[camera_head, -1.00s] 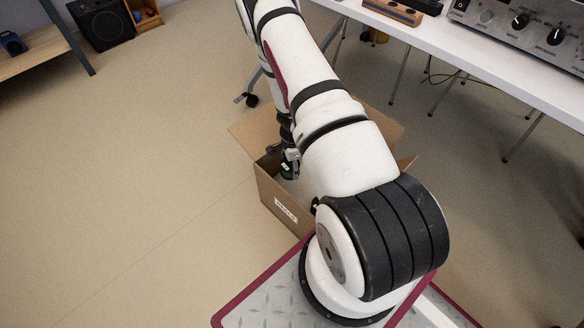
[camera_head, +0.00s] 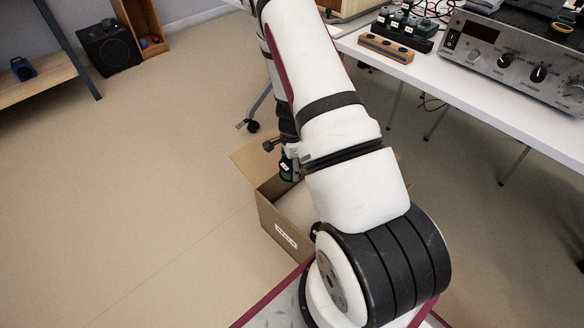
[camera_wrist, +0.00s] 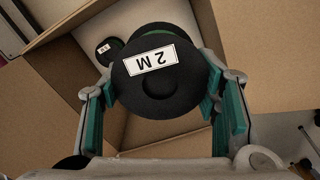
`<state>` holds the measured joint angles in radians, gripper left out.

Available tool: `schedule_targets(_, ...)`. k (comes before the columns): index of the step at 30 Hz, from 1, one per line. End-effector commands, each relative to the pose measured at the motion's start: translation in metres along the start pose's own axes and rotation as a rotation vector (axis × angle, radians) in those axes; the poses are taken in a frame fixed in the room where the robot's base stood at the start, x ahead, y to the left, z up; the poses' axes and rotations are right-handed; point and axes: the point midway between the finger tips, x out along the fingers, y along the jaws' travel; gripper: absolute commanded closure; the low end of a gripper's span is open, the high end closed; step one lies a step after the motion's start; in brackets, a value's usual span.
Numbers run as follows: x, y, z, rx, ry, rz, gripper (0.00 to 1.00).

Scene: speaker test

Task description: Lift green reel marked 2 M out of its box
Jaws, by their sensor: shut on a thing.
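The reel marked 2 M (camera_wrist: 160,84) is black-flanged with a green rim showing, and fills the middle of the wrist view. My gripper (camera_wrist: 163,100) is shut on it, with teal-padded fingers on both sides. In the head view the green reel (camera_head: 287,168) hangs under my wrist at the upper part of the open cardboard box (camera_head: 268,219). The box walls also surround the reel in the wrist view (camera_wrist: 70,85). My arm hides much of the box in the head view.
Another, smaller-looking black reel with a white label (camera_wrist: 109,50) lies deeper in the box. A white table (camera_head: 470,105) with electronic equipment stands at the right. A shelf (camera_head: 45,65) and black speaker (camera_head: 108,47) are at the back left. Floor left of the box is clear.

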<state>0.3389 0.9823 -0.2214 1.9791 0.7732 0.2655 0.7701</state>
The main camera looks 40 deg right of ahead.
Motion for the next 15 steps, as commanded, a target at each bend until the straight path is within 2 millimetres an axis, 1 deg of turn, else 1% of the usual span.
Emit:
schedule_targets(1,-0.012,0.000,0.000,-0.001,0.000,-0.001,0.75)
schedule_targets(15,-0.075,0.000,0.000,0.000,0.000,-0.001,0.75)
